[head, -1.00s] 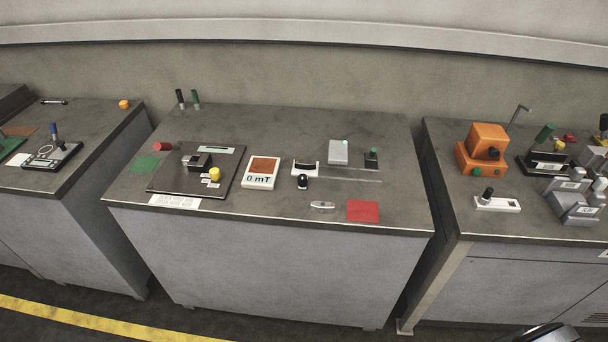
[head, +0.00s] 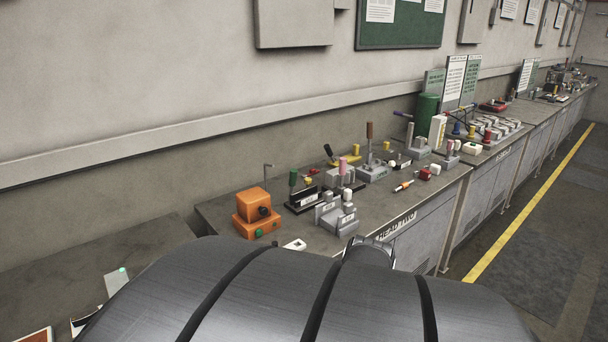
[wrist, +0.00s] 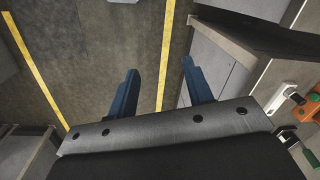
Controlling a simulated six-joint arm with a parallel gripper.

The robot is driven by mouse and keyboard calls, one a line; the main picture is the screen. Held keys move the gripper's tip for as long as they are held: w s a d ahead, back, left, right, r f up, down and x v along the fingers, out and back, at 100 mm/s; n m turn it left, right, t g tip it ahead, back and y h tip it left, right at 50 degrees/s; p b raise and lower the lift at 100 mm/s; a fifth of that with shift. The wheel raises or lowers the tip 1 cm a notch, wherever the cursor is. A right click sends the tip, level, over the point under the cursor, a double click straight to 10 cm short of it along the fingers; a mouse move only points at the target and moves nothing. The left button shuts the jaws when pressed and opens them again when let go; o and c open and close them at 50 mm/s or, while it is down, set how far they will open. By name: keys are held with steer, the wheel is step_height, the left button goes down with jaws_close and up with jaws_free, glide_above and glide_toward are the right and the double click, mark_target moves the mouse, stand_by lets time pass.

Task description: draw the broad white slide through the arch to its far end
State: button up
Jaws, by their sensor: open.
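A flat white piece (head: 295,244), which looks like the broad slide, lies on the bench right of the orange block. My arm hides part of it in the head view. In the wrist view a white piece with a black knob (wrist: 275,103) shows at the right edge, probably the same one. I cannot make out an arch around it. My gripper (wrist: 160,72) is open and empty, its two blue fingers apart above the floor beside a bench corner. The gripper itself does not show in the head view.
An orange stepped block (head: 254,220) stands left of the white piece, and grey blocks (head: 336,214) stand to its right. Upright rods and handles crowd behind. A green handle (wrist: 311,157) shows at the wrist view's right edge. The floor (head: 560,240) is clear.

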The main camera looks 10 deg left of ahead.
steer(key=w+a+r+n+t+h, duration=0.1)
steer(key=w+a+r+n, duration=0.3)
steer(key=a, duration=0.9)
steer(key=w+a+f+n+t, duration=0.15)
steer(key=w+a, duration=0.45)
steer(key=a, duration=0.7)
steer(key=s+a+r+n+y, duration=0.15)
steer(key=s+a, duration=0.35)
steer(key=a, duration=0.5)
steer(key=s+a+n+t, duration=0.1)
steer(key=s+a+n, duration=0.1)
steer(key=s+a, duration=0.65)
steer(key=s+a+r+n+y, duration=0.1)
steer(key=s+a+n, duration=0.1)
steer(key=a, duration=1.1)
steer(key=shift+h, duration=0.25)
steer(key=x, duration=1.7)
steer(key=shift+d+f, duration=0.2)
steer(key=shift+f, duration=0.05)
jaws_close()
